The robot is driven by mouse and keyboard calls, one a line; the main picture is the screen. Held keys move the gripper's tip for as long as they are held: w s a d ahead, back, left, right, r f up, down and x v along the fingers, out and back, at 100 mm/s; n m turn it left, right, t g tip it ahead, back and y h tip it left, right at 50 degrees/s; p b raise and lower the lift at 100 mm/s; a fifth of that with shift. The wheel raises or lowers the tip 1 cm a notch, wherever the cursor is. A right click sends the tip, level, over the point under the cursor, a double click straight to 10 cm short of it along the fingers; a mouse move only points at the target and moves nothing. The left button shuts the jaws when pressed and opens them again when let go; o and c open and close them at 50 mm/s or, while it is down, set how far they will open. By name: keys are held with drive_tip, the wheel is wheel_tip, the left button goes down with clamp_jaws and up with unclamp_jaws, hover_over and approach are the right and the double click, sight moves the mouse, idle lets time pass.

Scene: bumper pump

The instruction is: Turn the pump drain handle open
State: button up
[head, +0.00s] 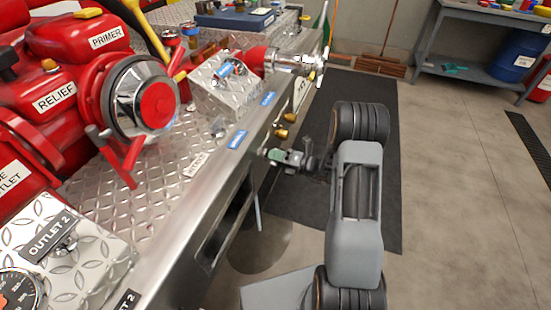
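My gripper (276,156) is beside the front face of the metal bumper (190,215), reaching left from my grey arm. Its fingers are small and dark with a greenish patch at the tip, and I cannot tell whether they are open or holding something. Two brass-coloured knobs (282,133) stick out of the bumper face just beyond the gripper. Blue labels (237,140) sit on the bumper's top edge, too small to read. I cannot tell which part is the pump drain handle; it may be one of the knobs or hidden at the gripper.
The red pump (90,75) with PRIMER and RELIEF labels stands on the diamond-plate deck at left. A chrome-and-red outlet valve (275,60) projects beyond the bumper's far end. A grey shelf table (490,50) with a blue drum (517,57) stands at back right.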

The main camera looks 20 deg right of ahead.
drive_tip(key=shift+c, duration=0.4)
drive_tip(key=shift+a, duration=0.1)
clamp_jaws()
drive_tip(key=shift+n, duration=0.3)
drive_tip(key=n, duration=0.5)
drive_tip(key=shift+f+n+b, duration=0.1)
drive_tip(key=shift+n+b, duration=0.2)
drive_tip(key=n+b, duration=0.1)
drive_tip(key=n, duration=0.2)
drive_tip(key=shift+n+b, duration=0.7)
drive_tip(key=shift+n, duration=1.2)
drive_tip(key=shift+d, duration=0.2)
